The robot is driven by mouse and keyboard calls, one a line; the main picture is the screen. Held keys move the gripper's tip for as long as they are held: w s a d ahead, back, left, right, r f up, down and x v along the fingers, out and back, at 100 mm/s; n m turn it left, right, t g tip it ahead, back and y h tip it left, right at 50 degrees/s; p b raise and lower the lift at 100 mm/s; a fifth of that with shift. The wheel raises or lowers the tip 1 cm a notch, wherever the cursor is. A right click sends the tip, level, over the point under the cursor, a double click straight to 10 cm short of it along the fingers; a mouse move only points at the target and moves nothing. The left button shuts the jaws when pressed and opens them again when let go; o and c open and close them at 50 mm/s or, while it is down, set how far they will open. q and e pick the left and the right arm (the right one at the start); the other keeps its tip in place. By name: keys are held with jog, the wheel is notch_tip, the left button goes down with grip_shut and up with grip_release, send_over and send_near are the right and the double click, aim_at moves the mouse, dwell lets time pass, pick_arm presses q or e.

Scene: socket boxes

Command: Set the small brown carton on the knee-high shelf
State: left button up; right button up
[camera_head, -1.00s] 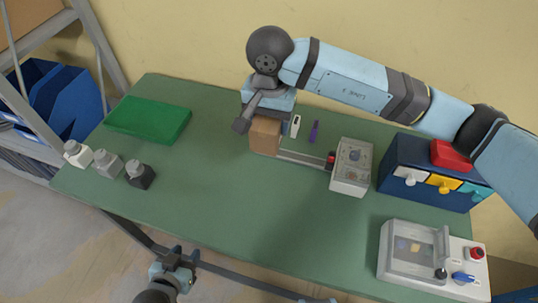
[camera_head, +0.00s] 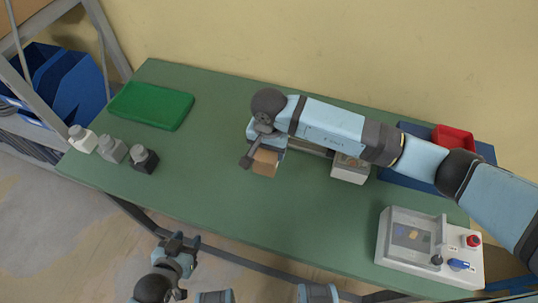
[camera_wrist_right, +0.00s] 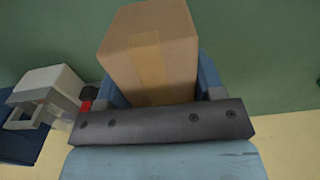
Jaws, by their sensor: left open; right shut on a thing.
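The small brown carton (camera_head: 265,162) is held in my right gripper (camera_head: 262,150) above the green table, near its middle. In the right wrist view the carton (camera_wrist_right: 150,55) fills the space between the fingers, with a tan tape strip on its face. My left gripper (camera_head: 178,242) is open and empty, low in front of the table's near edge. A grey-framed shelf unit (camera_head: 50,18) stands at the far left, partly out of view. Blue bins (camera_head: 65,80) sit on one of its levels.
The table's front middle is clear.

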jog(key=shift+f, duration=1.75)
jog(key=shift+f, duration=0.15)
jog(key=o, duration=1.2)
